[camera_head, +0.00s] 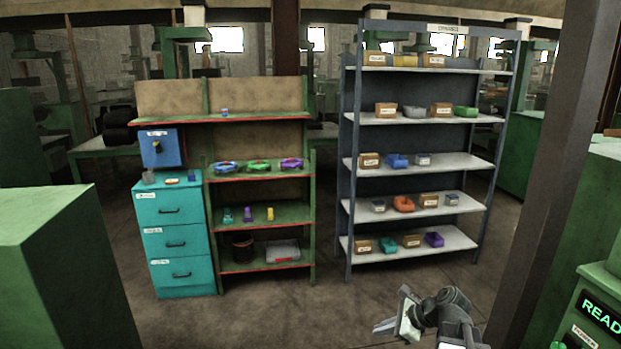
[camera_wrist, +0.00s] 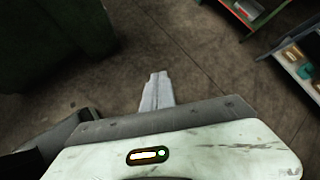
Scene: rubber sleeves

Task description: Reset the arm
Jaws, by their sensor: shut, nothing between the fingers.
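My gripper (camera_head: 385,328) shows at the bottom of the head view, right of the middle, held over bare floor in front of the shelves. Its fingers point left and are shut with nothing between them. In the wrist view the closed grey fingers (camera_wrist: 157,92) point away over the brown floor. The gripper's pale housing fills the bottom of that view. No object touches the gripper.
A grey shelf unit (camera_head: 345,215) with boxes and coloured parts stands right of centre. A green shelf (camera_head: 260,177) and a teal drawer cabinet (camera_head: 175,242) stand left. Green machines (camera_head: 60,270) flank both sides. The floor (camera_head: 290,315) between is clear.

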